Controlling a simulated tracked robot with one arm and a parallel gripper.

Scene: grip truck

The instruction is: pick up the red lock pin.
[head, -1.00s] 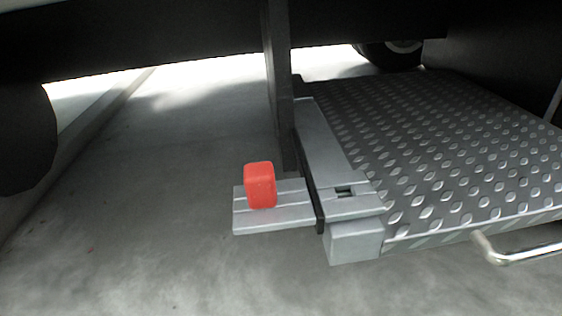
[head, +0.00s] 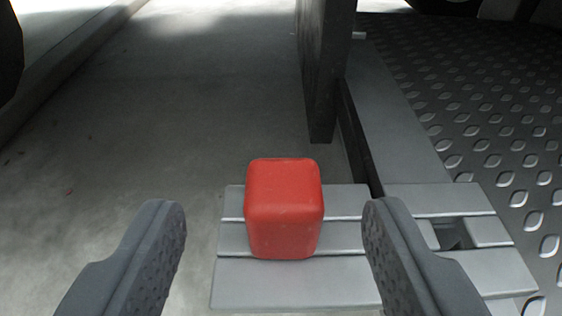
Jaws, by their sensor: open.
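The red lock pin (head: 284,208) shows as a red block with rounded edges. It stands upright on a grey slatted metal ledge (head: 290,284), near the middle of the head view. My gripper (head: 272,222) is open, with one dark textured finger to the left of the pin and one to its right. The right finger is nearer to the pin than the left one. Neither finger appears to touch it. The lower part of the pin, where it meets the ledge, is seen only from the front and above.
A dark upright post (head: 324,75) stands just behind the ledge. A diamond-plate step (head: 490,120) lies to the right, with a grey plate with a slot (head: 452,200) at its near edge. Open concrete floor (head: 130,130) lies to the left, with a kerb beyond.

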